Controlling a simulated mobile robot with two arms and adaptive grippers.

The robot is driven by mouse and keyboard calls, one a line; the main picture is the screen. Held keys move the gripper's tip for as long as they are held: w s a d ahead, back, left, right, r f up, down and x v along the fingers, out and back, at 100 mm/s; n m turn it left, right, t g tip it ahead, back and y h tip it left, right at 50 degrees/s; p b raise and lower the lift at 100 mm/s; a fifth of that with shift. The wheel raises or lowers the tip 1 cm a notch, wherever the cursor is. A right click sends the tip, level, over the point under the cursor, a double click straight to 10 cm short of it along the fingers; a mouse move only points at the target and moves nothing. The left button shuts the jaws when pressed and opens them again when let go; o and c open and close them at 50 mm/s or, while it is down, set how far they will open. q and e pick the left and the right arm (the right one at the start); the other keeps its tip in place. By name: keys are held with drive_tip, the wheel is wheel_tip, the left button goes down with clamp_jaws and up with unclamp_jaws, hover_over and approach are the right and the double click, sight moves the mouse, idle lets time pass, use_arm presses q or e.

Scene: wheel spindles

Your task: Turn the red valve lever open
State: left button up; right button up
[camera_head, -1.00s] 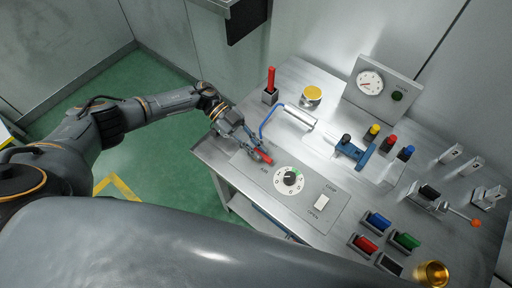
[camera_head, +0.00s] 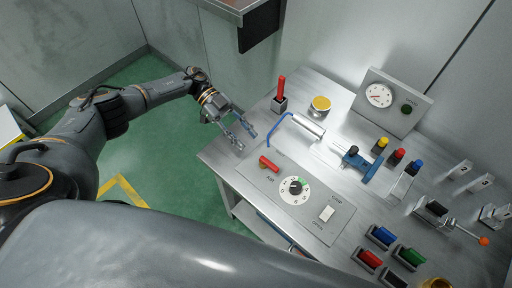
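A short red lever (camera_head: 269,163) lies on the grey control panel (camera_head: 318,237) near the table's front left, beside the "AIR" label. It points down and to the right in the picture. My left gripper (camera_head: 246,140) hangs up and left of the lever, clear of it, over the table's left edge. Its two fingers are apart and nothing is between them. My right gripper is out of view.
A dial (camera_head: 296,189) and a white switch (camera_head: 326,213) sit right of the lever. A blue hose (camera_head: 277,130) curves just beyond it. An upright red handle (camera_head: 281,88) stands in a block behind. Coloured blocks (camera_head: 382,236) sit at the right.

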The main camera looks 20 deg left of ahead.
use_arm(q)
drive_tip(key=shift+v, duration=1.7)
